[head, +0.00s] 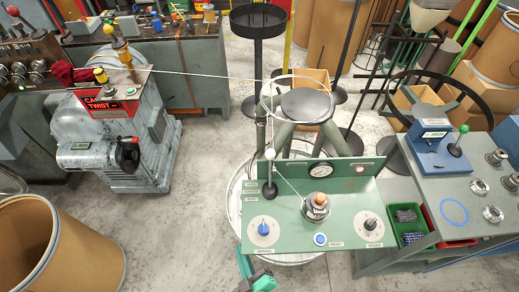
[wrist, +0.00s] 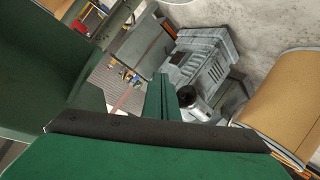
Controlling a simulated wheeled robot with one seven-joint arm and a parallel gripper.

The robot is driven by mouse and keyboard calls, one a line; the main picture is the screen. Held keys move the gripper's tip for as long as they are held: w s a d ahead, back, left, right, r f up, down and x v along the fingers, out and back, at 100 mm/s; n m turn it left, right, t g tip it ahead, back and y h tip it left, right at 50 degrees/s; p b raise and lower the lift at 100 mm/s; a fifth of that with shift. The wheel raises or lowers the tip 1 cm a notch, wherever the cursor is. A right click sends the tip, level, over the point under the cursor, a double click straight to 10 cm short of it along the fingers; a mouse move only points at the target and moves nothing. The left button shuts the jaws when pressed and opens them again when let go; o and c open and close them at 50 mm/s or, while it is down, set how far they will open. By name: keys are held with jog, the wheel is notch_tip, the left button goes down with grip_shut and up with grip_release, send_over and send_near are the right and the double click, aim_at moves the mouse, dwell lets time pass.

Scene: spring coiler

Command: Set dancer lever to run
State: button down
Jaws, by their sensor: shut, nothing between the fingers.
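The likely dancer lever (head: 269,171) stands on the left of the green control panel (head: 290,235) in the head view. It has a pale ball knob on a thin stem and a black base. It looks close to upright, beside a column of small labels too small to read. A green part at the bottom edge of the head view (head: 258,281) looks like my gripper, in front of the panel and apart from the lever. In the wrist view my gripper's green fingers (wrist: 160,98) are together with nothing between them. The lever is not recognisable in the wrist view.
A grey machine (head: 115,135) and fibre drum (head: 60,245) stand left; a grey bench (head: 465,200) stands right.

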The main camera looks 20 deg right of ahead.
jog(key=w+n+g+h, duration=0.1)
jog(key=w+n+h, duration=0.35)
jog(key=w, duration=1.95)
jog(key=w+r+m+g+h, duration=0.1)
jog(key=w+r+g+h, duration=0.1)
jog(key=w+r+h, duration=0.35)
jog(key=s+d+r+m+g+h, duration=0.1)
jog(key=s+r+m+g+h, duration=0.1)
jog(key=r, duration=0.7)
jog(key=s+d+r+m+g+h, duration=0.2)
jog(key=s+r+m+g+h, duration=0.1)
jog(key=r, duration=0.6)
jog(key=shift+s+r+g+h, duration=0.3)
jog(key=shift+s+g+h, duration=0.6)
jog(key=shift+g+h, duration=0.15)
jog(key=shift+d, duration=0.1)
